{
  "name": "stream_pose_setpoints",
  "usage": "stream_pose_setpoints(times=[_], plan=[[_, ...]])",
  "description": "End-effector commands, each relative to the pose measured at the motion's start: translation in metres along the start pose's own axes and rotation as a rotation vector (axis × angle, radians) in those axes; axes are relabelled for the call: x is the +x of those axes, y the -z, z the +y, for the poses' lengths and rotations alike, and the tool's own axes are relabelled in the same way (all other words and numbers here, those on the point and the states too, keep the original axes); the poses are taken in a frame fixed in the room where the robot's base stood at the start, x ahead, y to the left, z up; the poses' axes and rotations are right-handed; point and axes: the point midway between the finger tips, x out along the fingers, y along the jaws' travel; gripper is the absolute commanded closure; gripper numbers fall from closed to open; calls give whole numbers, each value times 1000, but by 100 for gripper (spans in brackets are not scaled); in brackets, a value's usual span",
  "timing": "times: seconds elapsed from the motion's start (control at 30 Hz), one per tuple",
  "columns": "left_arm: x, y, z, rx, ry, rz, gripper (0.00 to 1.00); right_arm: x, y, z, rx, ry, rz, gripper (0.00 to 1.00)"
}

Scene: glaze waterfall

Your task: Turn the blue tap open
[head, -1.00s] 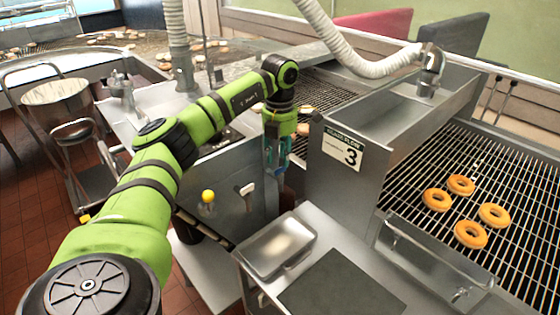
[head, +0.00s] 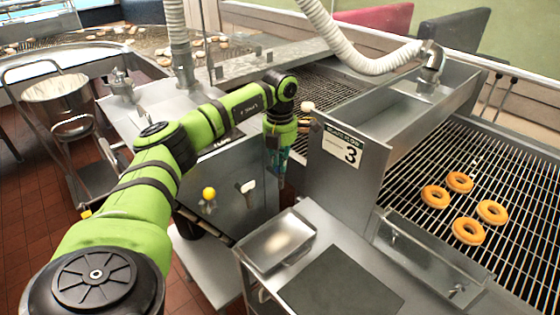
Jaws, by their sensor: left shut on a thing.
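My left gripper (head: 278,158) points down at the face of the grey metal housing, left of the panel marked 3. It is shut, with its fingers close together. A little blue-teal shows between and around the fingers. This fits the blue tap, but most of the tap is hidden behind the gripper, so its handle angle cannot be told. My right gripper is not in view.
A yellow knob (head: 209,193) and a white handle (head: 248,187) sit on the housing front, left of my gripper. A metal tray (head: 278,242) stands below. Several donuts lie on the wire rack (head: 520,220) at right.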

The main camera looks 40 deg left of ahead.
Motion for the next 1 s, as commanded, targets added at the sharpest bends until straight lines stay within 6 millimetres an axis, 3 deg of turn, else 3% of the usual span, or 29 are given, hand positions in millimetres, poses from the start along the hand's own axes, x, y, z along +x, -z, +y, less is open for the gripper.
stream_pose_setpoints(times=[0.37, 1.0], plan=[[-2, 0, 0, -163, 0, -2, 100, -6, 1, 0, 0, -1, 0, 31], [-3, 1, 0, -759, 1, -3, 100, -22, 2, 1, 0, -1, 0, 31]])
